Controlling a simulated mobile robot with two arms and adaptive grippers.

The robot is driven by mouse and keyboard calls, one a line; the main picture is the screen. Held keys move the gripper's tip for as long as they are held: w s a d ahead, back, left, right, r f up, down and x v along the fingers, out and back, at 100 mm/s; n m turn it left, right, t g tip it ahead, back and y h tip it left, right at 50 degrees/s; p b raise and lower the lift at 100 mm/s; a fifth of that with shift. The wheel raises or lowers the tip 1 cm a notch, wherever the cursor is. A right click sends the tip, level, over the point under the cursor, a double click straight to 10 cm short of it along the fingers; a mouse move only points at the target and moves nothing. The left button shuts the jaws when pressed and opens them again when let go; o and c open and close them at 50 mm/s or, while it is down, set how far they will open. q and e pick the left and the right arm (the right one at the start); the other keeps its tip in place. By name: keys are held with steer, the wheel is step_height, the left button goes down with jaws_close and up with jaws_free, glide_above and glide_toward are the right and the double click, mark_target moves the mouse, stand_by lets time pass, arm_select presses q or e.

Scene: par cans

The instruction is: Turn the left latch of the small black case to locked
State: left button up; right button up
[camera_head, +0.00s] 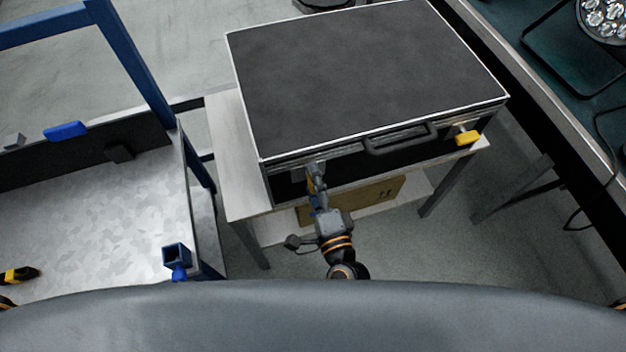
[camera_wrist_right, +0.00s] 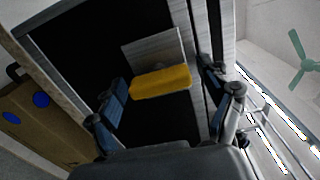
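The small black case (camera_head: 365,75) lies shut on a light stand, its front with the handle (camera_head: 400,138) facing me. My right gripper (camera_head: 316,180) is at the left part of that front, over the left latch, hiding most of it in the head view. In the right wrist view the left latch (camera_wrist_right: 160,82) is a yellow bar on a grey plate. My right gripper (camera_wrist_right: 163,92) is open, with one finger near each end of the bar and small gaps between. The right latch (camera_head: 467,137) is yellow too. My left gripper is not in view.
The stand (camera_head: 235,165) has a lower shelf with a cardboard box (camera_head: 385,192). A blue-framed cart (camera_head: 150,75) with a metal top is close on the left. A dark bench with a lamp (camera_head: 605,18) is on the right.

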steer(key=v, duration=1.2)
stand_by(0.5)
